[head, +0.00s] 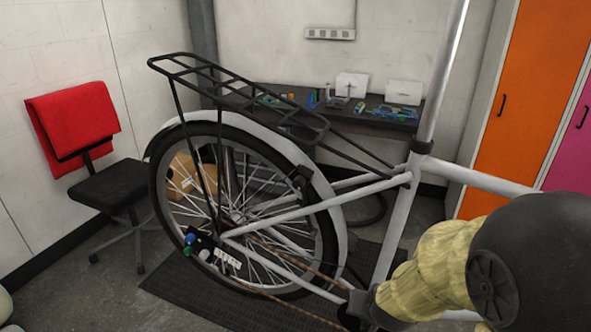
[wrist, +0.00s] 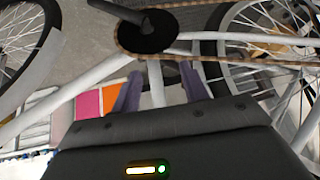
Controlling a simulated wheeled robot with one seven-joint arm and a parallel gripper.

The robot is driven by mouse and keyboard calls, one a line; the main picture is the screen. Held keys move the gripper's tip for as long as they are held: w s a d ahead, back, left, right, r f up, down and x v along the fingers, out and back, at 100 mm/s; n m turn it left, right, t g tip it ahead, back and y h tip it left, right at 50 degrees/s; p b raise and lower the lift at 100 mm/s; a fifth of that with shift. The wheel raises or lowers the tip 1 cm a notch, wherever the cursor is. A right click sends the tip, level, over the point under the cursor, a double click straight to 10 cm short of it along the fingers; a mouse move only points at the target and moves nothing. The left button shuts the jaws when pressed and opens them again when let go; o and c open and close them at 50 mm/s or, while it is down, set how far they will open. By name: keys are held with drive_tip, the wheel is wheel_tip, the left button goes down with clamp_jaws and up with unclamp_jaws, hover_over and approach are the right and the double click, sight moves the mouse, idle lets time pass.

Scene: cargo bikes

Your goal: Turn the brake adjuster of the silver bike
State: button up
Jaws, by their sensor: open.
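The silver bike (head: 391,232) stands with its rear wheel (head: 243,212) toward the left in the head view. Near the rear hub is a small dark fitting with a blue-green knob (head: 190,238) and a pale knob (head: 204,255); a white slotted strip (head: 227,259) is beside them. I cannot tell which part is the brake adjuster. My gripper (wrist: 160,72) is open in the wrist view, with its two purplish fingers apart and nothing clearly held. The silver bike's crank (wrist: 146,29) and chain are beyond the fingers. In the head view, my arm is at lower right, right of the wheel.
A black rear rack (head: 240,100) is above the wheel. A dark bench (head: 380,115) with small parts stands behind. A black chair with a red cloth (head: 75,128) is at left, orange (head: 525,100) and pink lockers at right. A black mat (head: 190,290) lies below.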

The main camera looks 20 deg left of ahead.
sight(297, 186)
drive_tip(key=a+r+t+h+p, duration=0.1)
drive_tip(key=a+r+t+p, duration=0.5)
drive_tip(key=a+r+p, duration=0.6)
drive_tip(key=s+a+r+t+h+p, duration=0.1)
drive_tip(key=s+a+r+t+p, duration=0.2)
drive_tip(key=s+a+r+t, duration=0.2)
drive_tip(key=s+a+r, duration=0.3)
drive_tip(key=a+r, duration=0.1)
drive_tip(key=r, duration=0.1)
drive_tip(key=shift+s+r+t+h, duration=0.3)
drive_tip(key=shift+s+r, duration=0.05)
drive_tip(key=shift+s, duration=0.05)
drive_tip(key=shift+w, duration=0.1)
drive_tip(key=w+p, duration=0.1)
drive_tip(key=w, duration=0.4)
drive_tip(key=w+p, duration=0.1)
drive_tip(key=w, duration=0.5)
drive_tip(key=w+d+p, duration=0.1)
drive_tip(key=w, duration=0.5)
drive_tip(key=shift+w+d+p, duration=0.1)
drive_tip(key=shift+p, duration=0.3)
clamp_jaws()
